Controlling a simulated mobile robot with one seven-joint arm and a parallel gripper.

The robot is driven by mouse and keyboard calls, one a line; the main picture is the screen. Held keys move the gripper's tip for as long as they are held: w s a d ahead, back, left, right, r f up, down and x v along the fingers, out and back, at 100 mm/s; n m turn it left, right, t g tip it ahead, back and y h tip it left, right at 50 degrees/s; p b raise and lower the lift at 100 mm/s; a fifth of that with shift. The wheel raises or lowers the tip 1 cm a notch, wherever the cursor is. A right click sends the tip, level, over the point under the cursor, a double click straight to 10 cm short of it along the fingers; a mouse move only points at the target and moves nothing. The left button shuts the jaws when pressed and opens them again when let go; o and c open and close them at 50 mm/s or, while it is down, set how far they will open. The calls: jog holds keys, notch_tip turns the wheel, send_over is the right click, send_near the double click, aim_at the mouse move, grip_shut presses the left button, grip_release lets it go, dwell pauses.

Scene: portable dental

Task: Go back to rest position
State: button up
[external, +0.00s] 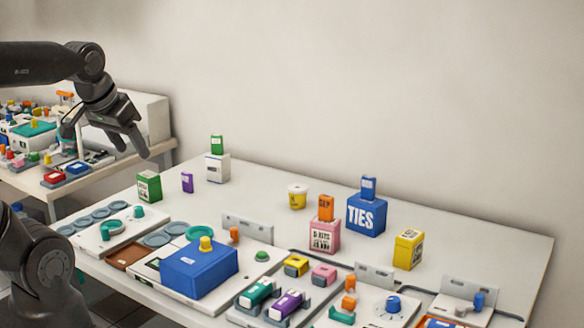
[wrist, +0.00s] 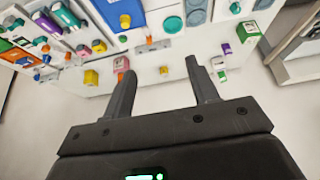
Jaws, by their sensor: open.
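My gripper (external: 134,143) is raised at the upper left of the external view, with its fingers pointing down and to the right. It is above the back left part of the scene and touches nothing that I can see. In the wrist view my gripper (wrist: 160,80) shows two dark fingers spread apart with nothing between them. The long white table (external: 265,180) lies below and to the right of it. Part of my arm is cut off at the left edge of the external view.
On the table stand a green box (external: 149,187), a white box (external: 217,168) with a green one on top, a blue TIES box (external: 366,216), a pink box (external: 323,236) and a yellow box (external: 408,250). A cluttered second table (external: 20,182) is at the left. The air above is clear.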

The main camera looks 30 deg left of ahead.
jog(key=shift+s+d+f, duration=0.15)
jog(key=shift+s+f, duration=0.6)
jog(key=shift+s, duration=0.2)
